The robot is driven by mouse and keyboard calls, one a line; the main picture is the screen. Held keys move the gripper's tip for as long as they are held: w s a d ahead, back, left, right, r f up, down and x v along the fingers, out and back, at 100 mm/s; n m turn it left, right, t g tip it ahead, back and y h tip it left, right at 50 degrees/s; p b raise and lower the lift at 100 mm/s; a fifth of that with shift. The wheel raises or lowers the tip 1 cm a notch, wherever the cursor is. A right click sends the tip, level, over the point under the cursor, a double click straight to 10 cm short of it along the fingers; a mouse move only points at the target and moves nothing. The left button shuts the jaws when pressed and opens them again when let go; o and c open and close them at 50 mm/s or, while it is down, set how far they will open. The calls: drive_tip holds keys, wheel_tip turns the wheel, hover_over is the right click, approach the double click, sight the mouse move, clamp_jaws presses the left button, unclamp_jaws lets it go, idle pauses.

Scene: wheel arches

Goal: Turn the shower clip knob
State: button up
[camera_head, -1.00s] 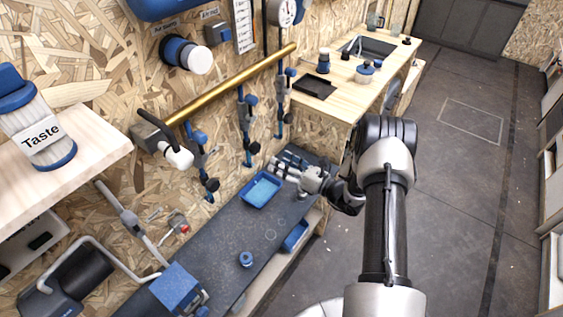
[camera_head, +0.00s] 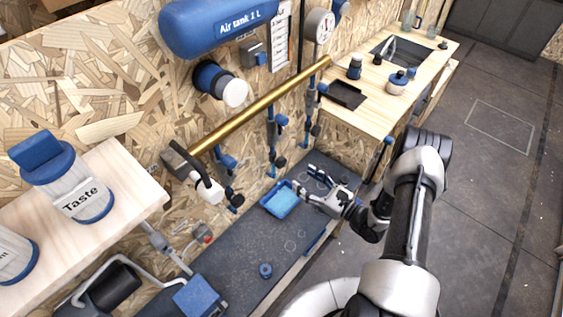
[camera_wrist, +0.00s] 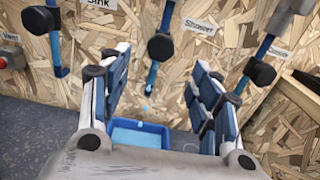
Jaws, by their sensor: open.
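The wrist view shows three blue vertical pipes on the wall, each with black knobs. A "Shower" label (camera_wrist: 199,26) sits just right of the middle pipe, whose upper black knob (camera_wrist: 160,47) lies between my finger lines. That this is the shower clip knob is likely from the label, but I cannot be certain. My gripper (camera_wrist: 160,72) is open and empty, pointing at the wall and apart from the knobs. In the head view my gripper (camera_head: 306,180) hovers above the dark bench, right of the blue tray.
The blue tray (camera_head: 264,207) rests on the dark bench (camera_head: 235,255). A brass pipe (camera_head: 255,108) runs along the wall above the pipes. A wooden counter (camera_head: 372,117) with a sink stands behind my gripper. A left knob (camera_wrist: 37,19) and right knob (camera_wrist: 260,72) flank the middle pipe.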

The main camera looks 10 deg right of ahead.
sight(283, 164)
drive_tip(key=b+x, duration=0.1)
drive_tip(key=x, duration=1)
drive_tip(key=shift+c, duration=0.3)
drive_tip(key=c, duration=1)
